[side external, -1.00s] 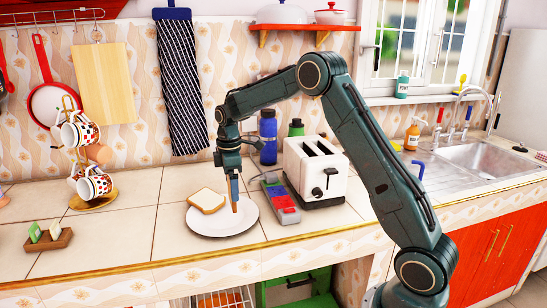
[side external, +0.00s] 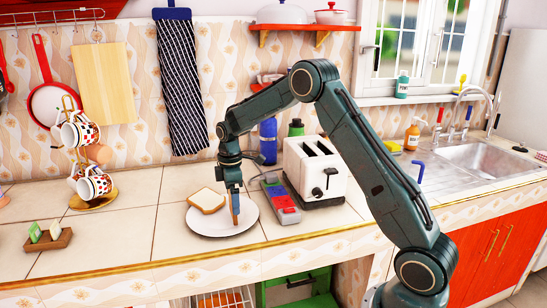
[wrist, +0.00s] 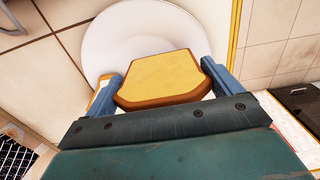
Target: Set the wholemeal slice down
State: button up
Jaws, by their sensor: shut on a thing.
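My gripper (side external: 234,203) is shut on the wholemeal slice (wrist: 160,82), a yellowish-tan slice with a brown crust. In the wrist view it sits between the two blue-grey fingers. In the side view the slice is edge-on and mostly hidden by the fingers, over the right half of the white plate (side external: 212,228). I cannot tell whether it touches the plate. A paler bread slice (side external: 207,200) lies on the plate's left part, beside my gripper. The plate also shows behind the held slice in the wrist view (wrist: 135,28).
A grey and red box (side external: 284,205) lies close right of the plate, with a white toaster (side external: 315,170) behind it. A mug stand (side external: 92,200) and a small wooden holder (side external: 48,240) stand to the left. Tiles between them and the plate are clear.

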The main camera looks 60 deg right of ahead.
jog(key=shift+f, duration=0.2)
jog(key=o, duration=0.7)
jog(key=shift+r, duration=0.1)
notch_tip(320, 180, up, 12)
jog(key=shift+r, duration=0.15)
dwell(0.7)
